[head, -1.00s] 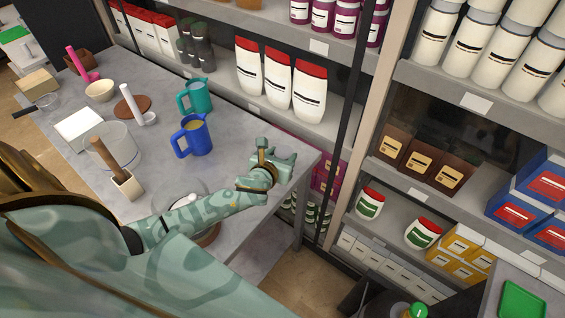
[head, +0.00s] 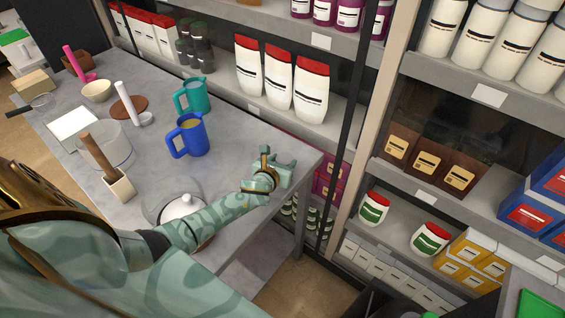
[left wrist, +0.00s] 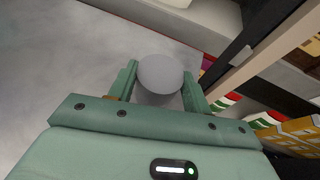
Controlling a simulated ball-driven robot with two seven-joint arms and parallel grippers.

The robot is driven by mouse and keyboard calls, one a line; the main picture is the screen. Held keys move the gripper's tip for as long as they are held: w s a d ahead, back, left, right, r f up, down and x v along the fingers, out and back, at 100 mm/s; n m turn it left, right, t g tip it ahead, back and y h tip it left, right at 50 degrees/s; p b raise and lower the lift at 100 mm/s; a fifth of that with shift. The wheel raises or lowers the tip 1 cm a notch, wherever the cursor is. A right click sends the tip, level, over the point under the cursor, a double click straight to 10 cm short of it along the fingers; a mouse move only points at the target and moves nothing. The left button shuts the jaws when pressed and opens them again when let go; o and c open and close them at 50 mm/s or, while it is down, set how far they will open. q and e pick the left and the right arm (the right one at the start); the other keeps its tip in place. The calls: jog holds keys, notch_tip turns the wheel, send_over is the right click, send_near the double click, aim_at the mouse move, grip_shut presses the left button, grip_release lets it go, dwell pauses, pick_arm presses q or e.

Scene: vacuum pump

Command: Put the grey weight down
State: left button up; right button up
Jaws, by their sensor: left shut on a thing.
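The grey weight (left wrist: 160,73) shows in the left wrist view as a round, pale grey top between the two green fingers. My left gripper (head: 284,168) is shut on it, near the right end of the grey table (head: 235,150). In the head view the gripper hides the weight. The wrist view shows the grey tabletop behind and to the left of the weight. I cannot tell whether the weight touches the tabletop. My right gripper is in neither view.
A blue mug (head: 189,136) and a teal mug (head: 193,97) stand left of the gripper. A clear glass vessel with a white top (head: 182,206) is near my forearm. Shelves with red-capped white bottles (head: 279,78) run behind the table. The tabletop right of the blue mug is bare.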

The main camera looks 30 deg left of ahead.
pick_arm(q)
jog(key=o, duration=1.1)
jog(key=shift+f, duration=0.1)
jog(key=shift+o, duration=0.7)
jog(key=shift+s+d+r+p, duration=0.1)
jog(key=shift+s+r+p, duration=0.25)
jog(key=p+v, duration=0.2)
jog(key=v, duration=0.8)
jog(key=shift+s+r+p, duration=0.1)
jog(key=shift+p, duration=0.3)
jog(key=shift+s+d+r, duration=0.15)
jog(key=shift+s, duration=0.3)
